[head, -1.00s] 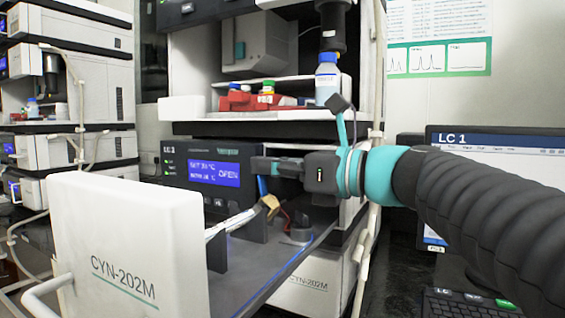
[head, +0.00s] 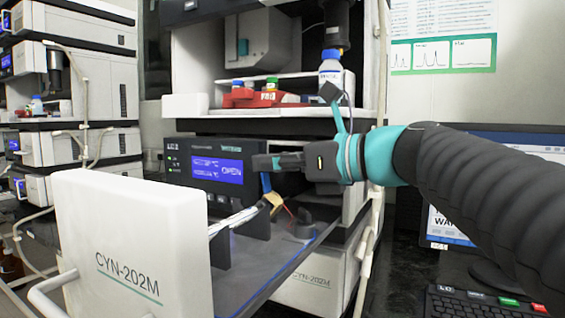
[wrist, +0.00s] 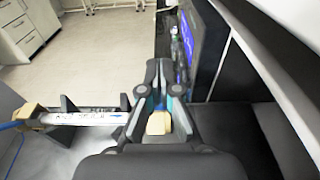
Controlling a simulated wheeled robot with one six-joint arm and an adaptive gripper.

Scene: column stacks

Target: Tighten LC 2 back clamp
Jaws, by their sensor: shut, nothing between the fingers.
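The column (head: 233,221) is a silver labelled tube lying across the pulled-out drawer, with a brass end fitting (head: 272,203). It also shows in the wrist view (wrist: 90,119). The back clamp (head: 254,224) is a dark upright holder by the column's inner end. Its arms show beside the tube in the wrist view (wrist: 126,102). My gripper (head: 262,162) is shut and empty, above the inner end of the column and in front of the blue display. Its closed fingers (wrist: 165,68) point past a brass piece lying below them in the wrist view.
The drawer (head: 285,260) has a tall white front panel (head: 130,245) and a front clamp (head: 219,252). The oven's blue display (head: 217,169) is behind. A shelf above carries a red rack (head: 255,98) and a blue-capped bottle (head: 330,72). A monitor and keyboard stand right.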

